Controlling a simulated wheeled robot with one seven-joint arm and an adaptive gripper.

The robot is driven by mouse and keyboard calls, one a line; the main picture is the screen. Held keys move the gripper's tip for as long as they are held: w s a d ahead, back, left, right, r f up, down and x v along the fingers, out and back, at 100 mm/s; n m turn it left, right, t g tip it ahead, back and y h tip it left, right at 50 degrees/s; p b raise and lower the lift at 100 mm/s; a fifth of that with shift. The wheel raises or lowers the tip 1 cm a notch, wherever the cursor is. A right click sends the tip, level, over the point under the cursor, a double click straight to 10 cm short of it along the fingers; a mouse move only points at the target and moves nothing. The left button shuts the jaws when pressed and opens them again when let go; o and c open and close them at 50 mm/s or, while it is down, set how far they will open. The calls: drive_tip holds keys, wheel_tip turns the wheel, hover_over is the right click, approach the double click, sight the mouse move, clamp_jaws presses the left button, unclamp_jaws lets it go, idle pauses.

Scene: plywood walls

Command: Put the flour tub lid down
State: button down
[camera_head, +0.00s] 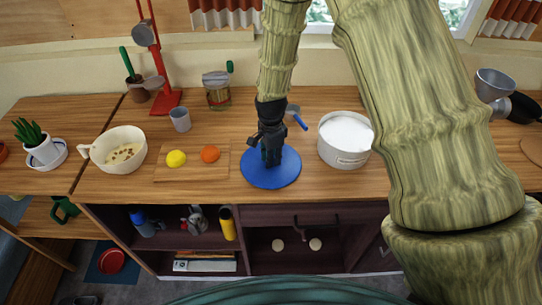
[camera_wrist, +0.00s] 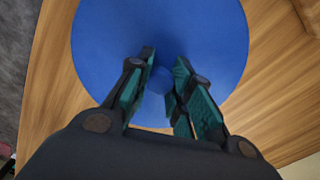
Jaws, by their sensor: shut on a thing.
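The flour tub lid (camera_head: 287,172) is a flat, round blue disc near the front edge of the counter. My gripper (camera_head: 270,158) is above its middle, pointing down. In the wrist view the lid (camera_wrist: 205,35) fills most of the upper picture, with its small round blue knob between the fingers. My gripper (camera_wrist: 163,88) is shut on the lid by this knob. Whether the lid touches the counter or hangs just above it, I cannot tell. The flour tub (camera_head: 345,158), a white round tub full of white flour, stands open just right of the lid.
A wooden board (camera_head: 192,173) with a yellow fruit (camera_head: 176,159) and an orange fruit (camera_head: 210,154) lies left of the lid. A blue-handled tool (camera_head: 299,121) lies behind. A cream bowl (camera_head: 123,136) stands further left. The counter (camera_head: 250,111) has some clear room behind the board.

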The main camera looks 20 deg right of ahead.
drive_tip(key=shift+f, duration=0.15)
drive_tip(key=c, duration=1.3)
unclamp_jaws()
drive_tip(key=shift+r+b, duration=2.05)
drive_tip(key=shift+r, duration=4.1)
